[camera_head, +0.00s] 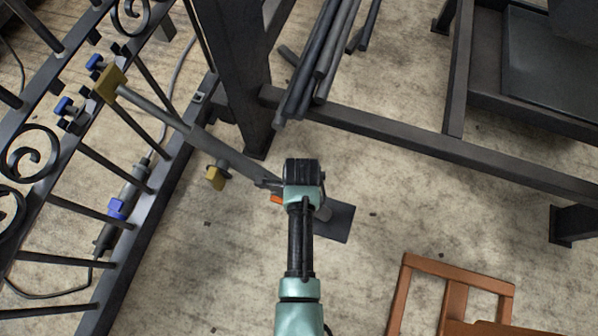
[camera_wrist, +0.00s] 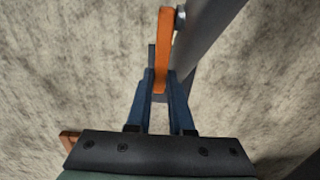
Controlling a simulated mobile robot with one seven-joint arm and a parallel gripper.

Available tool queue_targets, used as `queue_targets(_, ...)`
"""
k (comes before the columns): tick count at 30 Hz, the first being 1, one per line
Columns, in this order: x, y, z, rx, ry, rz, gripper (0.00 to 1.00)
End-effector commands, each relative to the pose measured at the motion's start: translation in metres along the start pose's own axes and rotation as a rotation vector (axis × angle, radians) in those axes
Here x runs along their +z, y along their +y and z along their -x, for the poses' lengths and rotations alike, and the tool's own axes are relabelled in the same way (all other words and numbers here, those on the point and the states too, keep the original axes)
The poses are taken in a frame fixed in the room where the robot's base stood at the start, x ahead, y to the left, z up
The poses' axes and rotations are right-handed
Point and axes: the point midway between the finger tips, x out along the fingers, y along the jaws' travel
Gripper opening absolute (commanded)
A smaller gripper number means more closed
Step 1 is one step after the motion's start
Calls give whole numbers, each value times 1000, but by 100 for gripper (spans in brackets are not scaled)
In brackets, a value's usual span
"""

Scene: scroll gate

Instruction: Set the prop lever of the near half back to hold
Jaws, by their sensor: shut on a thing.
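The prop is a long grey bar (camera_head: 215,148) running from a yellow bracket (camera_head: 109,83) on the scroll gate (camera_head: 80,150) down to a dark foot plate (camera_head: 339,222) on the floor. A yellow knob (camera_head: 215,177) stands beside the bar. The orange prop lever (camera_wrist: 166,42) is pivoted at a bolt on the bar's side; only a small bit of it (camera_head: 276,199) shows in the head view. My gripper (camera_wrist: 160,88) has its blue fingers shut on the lever's free end. In the head view, my wrist hides the fingers and most of the lever.
Several dark pipes (camera_head: 330,55) lie on a steel frame (camera_head: 400,147) behind my gripper. An orange-brown wooden frame (camera_head: 455,268) is at the lower right. The gate has blue fittings (camera_head: 66,105) and a cylinder (camera_head: 122,207). The floor between gate and arm is mostly clear.

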Motion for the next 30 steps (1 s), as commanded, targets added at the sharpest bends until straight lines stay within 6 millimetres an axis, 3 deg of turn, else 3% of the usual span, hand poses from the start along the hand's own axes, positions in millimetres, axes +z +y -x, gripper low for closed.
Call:
queue_targets(6, -1, 2, -6, 3, -102, -2, 0)
queue_targets(14, 0, 1, -8, 1, -108, 0, 0)
queue_targets(15, 0, 1, -8, 1, -108, 0, 23)
queue_targets(20, 0, 1, -8, 0, -108, 0, 50)
queue_targets(30, 0, 0, -7, -1, -76, 3, 50)
